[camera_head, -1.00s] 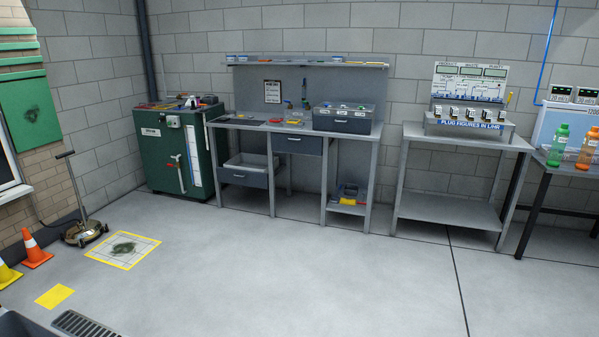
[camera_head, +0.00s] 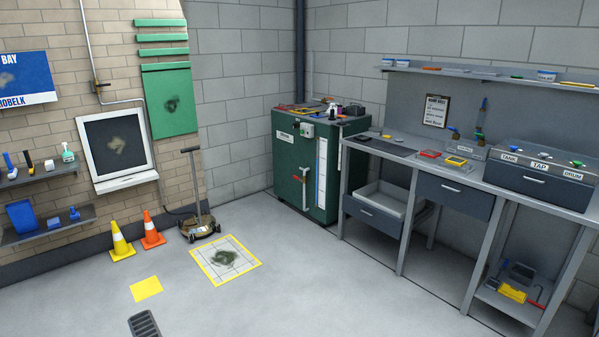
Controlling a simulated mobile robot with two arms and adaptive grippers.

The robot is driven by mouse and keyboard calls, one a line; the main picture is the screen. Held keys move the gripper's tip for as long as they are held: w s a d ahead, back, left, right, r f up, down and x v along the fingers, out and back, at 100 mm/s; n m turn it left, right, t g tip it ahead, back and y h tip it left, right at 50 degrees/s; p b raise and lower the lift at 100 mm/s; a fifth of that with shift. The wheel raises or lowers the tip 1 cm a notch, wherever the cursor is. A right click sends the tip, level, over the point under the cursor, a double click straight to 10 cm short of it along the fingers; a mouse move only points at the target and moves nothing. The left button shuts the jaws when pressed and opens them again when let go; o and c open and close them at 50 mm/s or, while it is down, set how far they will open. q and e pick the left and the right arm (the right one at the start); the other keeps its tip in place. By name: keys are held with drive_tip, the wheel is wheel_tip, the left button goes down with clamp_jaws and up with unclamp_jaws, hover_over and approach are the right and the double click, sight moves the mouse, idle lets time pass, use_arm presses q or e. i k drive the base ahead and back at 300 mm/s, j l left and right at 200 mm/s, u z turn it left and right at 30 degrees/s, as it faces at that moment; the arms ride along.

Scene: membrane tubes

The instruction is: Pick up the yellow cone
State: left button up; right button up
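The yellow cone (camera_head: 120,242) has a white band and stands upright on the floor at the left, close to the brick wall. An orange cone (camera_head: 152,231) with a white band stands just to its right. Neither of my grippers shows in the head view, so whether they hold anything is hidden.
A wheeled floor cleaner (camera_head: 199,222) stands right of the cones. A yellow-bordered grid (camera_head: 226,259) with a dark stain, a yellow floor patch (camera_head: 146,289) and a drain grate (camera_head: 145,325) lie in front. A green cabinet (camera_head: 300,175) and workbench (camera_head: 400,215) line the back. The middle floor is clear.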

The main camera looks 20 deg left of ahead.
sight(122, 250)
drive_tip(key=i+j+u, duration=0.3)
drive_tip(key=u, duration=0.15)
drive_tip(key=i+j+u, duration=0.1)
drive_tip(key=i+u, duration=0.8)
drive_tip(key=i+l+u, duration=0.25)
drive_tip(key=i+u, duration=0.2)
drive_tip(key=i, duration=0.75)
drive_tip(key=i+j+z, duration=0.1)
drive_tip(key=i, duration=0.7)
drive_tip(key=i+j, duration=0.15)
drive_tip(key=i, duration=0.6)
